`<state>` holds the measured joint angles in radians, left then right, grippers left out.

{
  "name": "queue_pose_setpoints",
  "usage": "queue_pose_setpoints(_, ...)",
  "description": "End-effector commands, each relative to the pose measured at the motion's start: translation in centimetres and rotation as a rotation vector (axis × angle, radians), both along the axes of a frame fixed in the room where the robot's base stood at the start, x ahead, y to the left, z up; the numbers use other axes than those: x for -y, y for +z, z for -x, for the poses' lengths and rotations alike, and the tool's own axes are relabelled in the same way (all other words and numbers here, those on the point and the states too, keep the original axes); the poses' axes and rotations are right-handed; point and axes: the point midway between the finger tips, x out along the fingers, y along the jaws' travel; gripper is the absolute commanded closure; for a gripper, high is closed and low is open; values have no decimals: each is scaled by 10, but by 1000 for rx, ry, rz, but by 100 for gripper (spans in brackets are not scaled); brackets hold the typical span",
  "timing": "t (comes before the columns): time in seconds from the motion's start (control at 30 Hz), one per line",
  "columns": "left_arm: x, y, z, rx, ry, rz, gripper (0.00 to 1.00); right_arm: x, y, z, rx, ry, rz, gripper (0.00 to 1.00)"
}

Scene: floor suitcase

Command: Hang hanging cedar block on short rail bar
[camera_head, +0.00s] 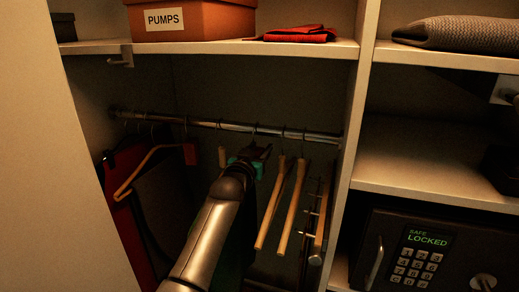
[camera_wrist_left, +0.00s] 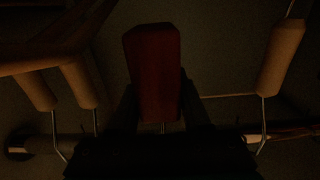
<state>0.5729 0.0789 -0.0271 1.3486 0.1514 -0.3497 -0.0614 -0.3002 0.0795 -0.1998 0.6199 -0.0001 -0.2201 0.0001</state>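My left gripper (camera_head: 258,152) reaches up to the closet's metal rail bar (camera_head: 225,125), just below it. In the left wrist view, a reddish-brown block, which looks like the cedar block (camera_wrist_left: 153,75), sits between my dark fingers, which appear shut on it. A thin wire shows below it, toward the rail in that view. Whether its hook is over the rail is hidden. In the head view my gripper hides this block. Another reddish block (camera_head: 190,153) hangs farther left under the rail. My right gripper is not in view.
A wooden hanger (camera_head: 150,165) and dark and red clothes (camera_head: 122,200) crowd the left side. Wooden hangers (camera_head: 270,205) hang close to the right of my gripper. A shelf (camera_head: 230,48) runs above the rail. A divider (camera_head: 352,130) and a safe (camera_head: 430,255) stand right.

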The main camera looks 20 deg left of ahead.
Motion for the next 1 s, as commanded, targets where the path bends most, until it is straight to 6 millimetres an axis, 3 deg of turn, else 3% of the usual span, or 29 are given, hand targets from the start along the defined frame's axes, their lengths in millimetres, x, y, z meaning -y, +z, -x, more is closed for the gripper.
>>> queue_pose_setpoints(0.03, 0, 0, 0, 0, 0, 0, 46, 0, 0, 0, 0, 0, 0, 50)
queue_pose_setpoints(0.23, 0, 0, 0, 0, 0, 0, 23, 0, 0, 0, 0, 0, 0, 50)
queue_pose_setpoints(0.67, 0, -1, 7, -1, 0, 0, 23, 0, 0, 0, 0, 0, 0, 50)
queue_pose_setpoints(1.0, -2, -2, 44, -2, 1, -1, 23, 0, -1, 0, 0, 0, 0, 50)
